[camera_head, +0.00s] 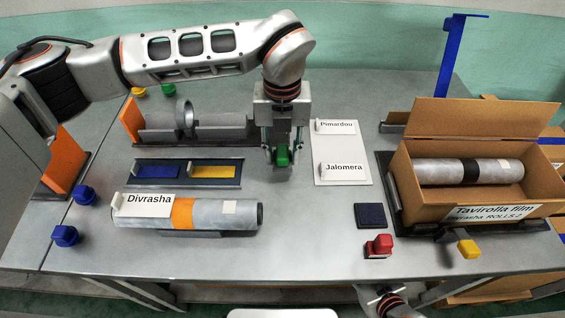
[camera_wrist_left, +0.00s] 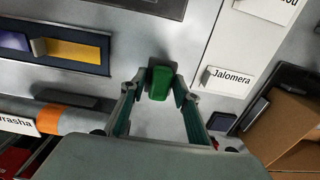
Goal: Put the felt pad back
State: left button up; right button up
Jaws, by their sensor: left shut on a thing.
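My left gripper (camera_head: 282,165) points down over the middle of the table, shut on a small green block (camera_head: 283,157). In the left wrist view, the green block (camera_wrist_left: 160,83) sits between the fingertips (camera_wrist_left: 159,90). Whether it touches the table is unclear. A flat dark blue square pad (camera_head: 370,215) lies on the table to the right, apart from the gripper. I cannot tell for certain which of these is the felt pad. Part of my right arm shows at the bottom edge; its fingers are not clear.
A shallow tray (camera_head: 188,184) with blue and yellow plates lies left of the gripper. A film roll (camera_head: 240,213) lies in front; a winder (camera_head: 185,120) stands behind. Right are a white label board (camera_head: 343,150), a red block (camera_head: 380,243) and an open carton (camera_head: 420,207) holding a roll.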

aim_at(283, 165)
pick_arm(q)
jog(key=shift+f, duration=2.15)
jog(key=shift+f, duration=0.15)
jog(key=o, duration=1.1)
notch_tip(283, 165, up, 12)
jog(key=shift+r, duration=0.2)
